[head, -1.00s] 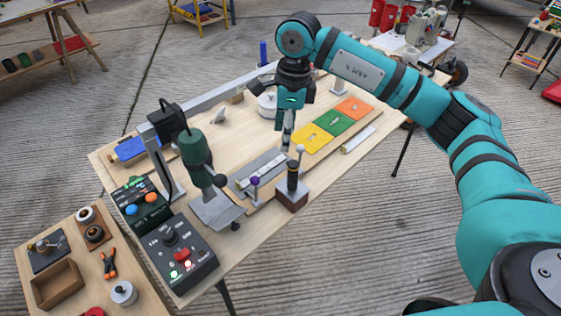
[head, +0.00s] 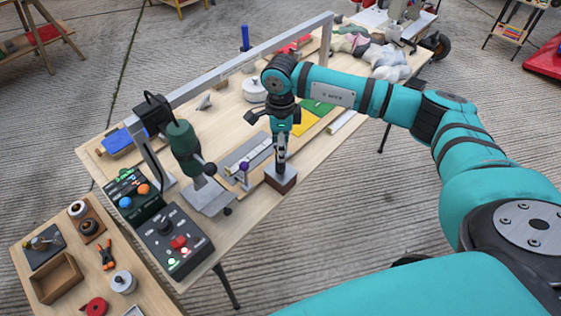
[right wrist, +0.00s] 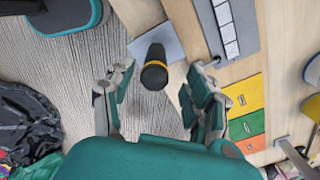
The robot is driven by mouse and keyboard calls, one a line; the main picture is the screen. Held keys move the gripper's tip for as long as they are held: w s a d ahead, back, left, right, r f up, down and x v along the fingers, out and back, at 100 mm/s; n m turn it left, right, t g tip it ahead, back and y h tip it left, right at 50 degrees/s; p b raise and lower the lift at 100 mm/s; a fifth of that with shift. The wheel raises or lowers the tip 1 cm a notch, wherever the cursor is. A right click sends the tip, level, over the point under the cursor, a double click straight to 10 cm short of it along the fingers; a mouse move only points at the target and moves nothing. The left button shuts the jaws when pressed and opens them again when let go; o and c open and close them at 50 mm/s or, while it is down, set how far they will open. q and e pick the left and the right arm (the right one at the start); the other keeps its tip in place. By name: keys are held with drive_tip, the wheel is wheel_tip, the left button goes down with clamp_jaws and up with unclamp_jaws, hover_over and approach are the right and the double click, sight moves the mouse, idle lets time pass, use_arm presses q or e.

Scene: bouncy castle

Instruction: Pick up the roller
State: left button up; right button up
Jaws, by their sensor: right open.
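The roller (right wrist: 154,68) shows in the right wrist view as an upright black handle with a yellow band. It stands in a small block (head: 281,181) near the table's front edge. Its lower part is not visible. My right gripper (right wrist: 155,97) is open, with one finger on each side of the handle's line and the handle just ahead of the gap. I see no contact. In the head view my right gripper (head: 281,150) is above the block and hides most of the handle. My left gripper is not in view.
A purple-knobbed lever (head: 244,168) and a grey strip fixture (head: 247,155) stand close to the left of the block. A green press (head: 186,145) and a control box (head: 174,243) are further left. Yellow and green plates (head: 304,121) lie behind.

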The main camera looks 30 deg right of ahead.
sight(280, 165)
drive_tip(key=f, duration=0.1)
drive_tip(key=f+p, duration=0.1)
drive_tip(key=f, duration=0.1)
drive_tip(key=shift+s+a+f, duration=0.2)
drive_tip(key=shift+s+f, duration=0.05)
drive_tip(key=shift+f, duration=0.6)
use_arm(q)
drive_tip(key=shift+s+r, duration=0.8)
use_arm(e)
clamp_jaws()
